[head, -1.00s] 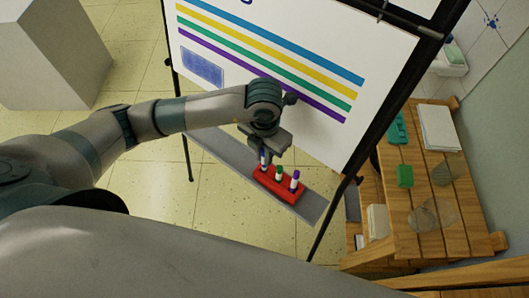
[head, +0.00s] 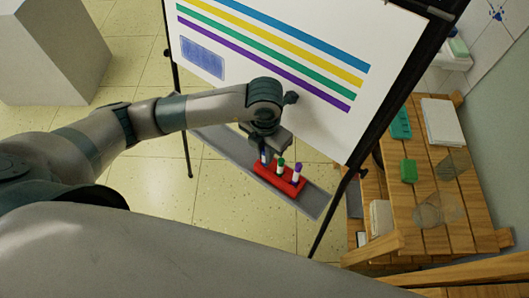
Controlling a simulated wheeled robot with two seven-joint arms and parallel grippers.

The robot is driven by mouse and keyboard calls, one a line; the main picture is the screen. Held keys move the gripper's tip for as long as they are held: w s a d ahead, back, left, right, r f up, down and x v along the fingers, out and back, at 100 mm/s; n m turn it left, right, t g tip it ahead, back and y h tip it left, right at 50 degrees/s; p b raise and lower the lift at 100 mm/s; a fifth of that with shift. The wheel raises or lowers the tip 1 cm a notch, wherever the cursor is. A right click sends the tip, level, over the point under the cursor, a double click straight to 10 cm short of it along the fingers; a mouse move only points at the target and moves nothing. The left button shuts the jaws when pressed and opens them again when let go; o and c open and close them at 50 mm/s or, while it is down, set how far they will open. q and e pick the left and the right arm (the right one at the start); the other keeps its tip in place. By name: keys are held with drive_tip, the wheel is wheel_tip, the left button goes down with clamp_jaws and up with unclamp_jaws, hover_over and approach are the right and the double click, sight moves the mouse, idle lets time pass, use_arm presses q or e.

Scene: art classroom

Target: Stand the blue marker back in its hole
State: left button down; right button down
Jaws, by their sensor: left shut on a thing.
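My left gripper (head: 267,151) points down over the left end of the red marker holder (head: 283,184), which stands on the grey easel ledge. It is shut on the blue marker (head: 265,158), held about upright. The marker's lower end meets the holder's left end in the picture; I cannot tell whether it is inside the hole, as the gripper covers part of it. A green-capped marker (head: 281,167) and a purple-capped marker (head: 298,173) stand upright in the holder, to the right. My right gripper is not in view.
The whiteboard (head: 320,118) with coloured stripes rises just behind the gripper. The grey ledge (head: 310,205) has bare room right of the holder. A wooden bench (head: 435,195) at right carries a green block (head: 408,171) and clear vessels. A grey plinth (head: 50,50) stands at upper left.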

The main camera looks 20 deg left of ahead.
use_arm(q)
drive_tip(key=shift+s+f, duration=0.1)
drive_tip(key=shift+f, duration=0.1)
drive_tip(key=c, duration=1.7)
unclamp_jaws()
drive_tip(key=shift+o, duration=1.3)
drive_tip(key=shift+r, duration=0.15)
